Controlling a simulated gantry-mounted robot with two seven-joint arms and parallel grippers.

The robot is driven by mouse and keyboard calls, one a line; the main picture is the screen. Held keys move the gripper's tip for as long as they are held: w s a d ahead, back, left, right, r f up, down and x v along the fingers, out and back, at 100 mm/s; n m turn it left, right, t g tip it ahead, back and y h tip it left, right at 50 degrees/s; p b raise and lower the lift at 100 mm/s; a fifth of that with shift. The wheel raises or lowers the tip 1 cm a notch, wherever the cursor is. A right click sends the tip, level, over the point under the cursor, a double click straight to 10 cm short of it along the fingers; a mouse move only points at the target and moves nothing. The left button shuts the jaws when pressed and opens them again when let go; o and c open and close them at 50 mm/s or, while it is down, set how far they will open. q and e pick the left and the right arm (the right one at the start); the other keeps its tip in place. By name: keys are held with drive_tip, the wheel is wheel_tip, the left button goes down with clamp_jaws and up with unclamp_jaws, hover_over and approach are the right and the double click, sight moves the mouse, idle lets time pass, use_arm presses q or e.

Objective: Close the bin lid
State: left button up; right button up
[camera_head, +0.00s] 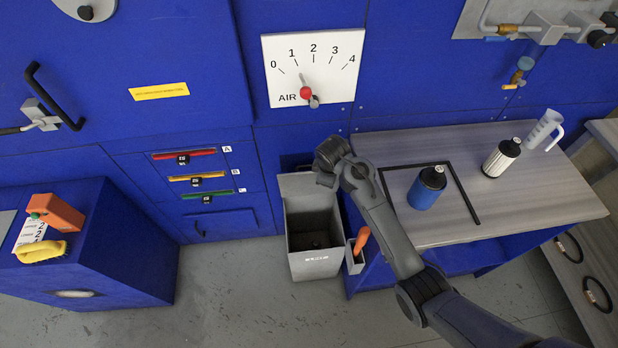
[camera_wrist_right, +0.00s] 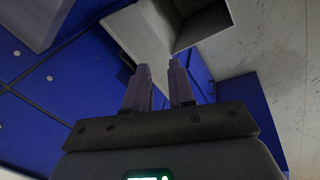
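The grey bin (camera_head: 316,267) stands on the floor between the blue machine and the workbench. Its lid (camera_head: 296,187) is raised at the back, and the dark inside shows. In the right wrist view the bin's pale lid panel (camera_wrist_right: 138,34) and dark opening (camera_wrist_right: 205,22) are beyond the fingers. My right gripper (camera_wrist_right: 160,72) has its two fingers apart, with nothing seen between them. In the head view my right arm's end is above the lid's upper right, and its fingers cannot be made out. Contact with the lid cannot be told. My left gripper is not in view.
An orange-handled tool sits in a small grey holder (camera_head: 355,263) beside the bin. A blue cabinet (camera_head: 120,250) stands left. Floor before the bin is clear.

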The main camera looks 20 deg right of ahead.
drive_tip(key=w+f+n+b, duration=0.2)
drive_tip(key=w+f+b, duration=0.2)
drive_tip(key=w+b, duration=0.45)
drive_tip(key=n+b, duration=0.3)
drive_tip(key=b, duration=0.5)
approach(310, 166)
drive_tip(key=shift+g+y, duration=0.3)
drive_tip(key=b+x, duration=0.1)
drive_tip(key=x, duration=0.1)
drive_tip(key=b+x, duration=0.4)
drive_tip(key=shift+w+d, duration=0.25)
drive_tip(key=shift+w, duration=0.05)
use_arm(q)
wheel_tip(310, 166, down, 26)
drive_tip(key=b, duration=0.2)
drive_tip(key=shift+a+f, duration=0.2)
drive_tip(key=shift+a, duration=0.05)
use_arm(e)
drive_tip(key=shift+w+d+f, duration=0.1)
drive_tip(key=shift+w+f, duration=0.15)
drive_tip(key=shift+f, duration=0.4)
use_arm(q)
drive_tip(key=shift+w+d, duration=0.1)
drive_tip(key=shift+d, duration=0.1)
use_arm(e)
clamp_jaws()
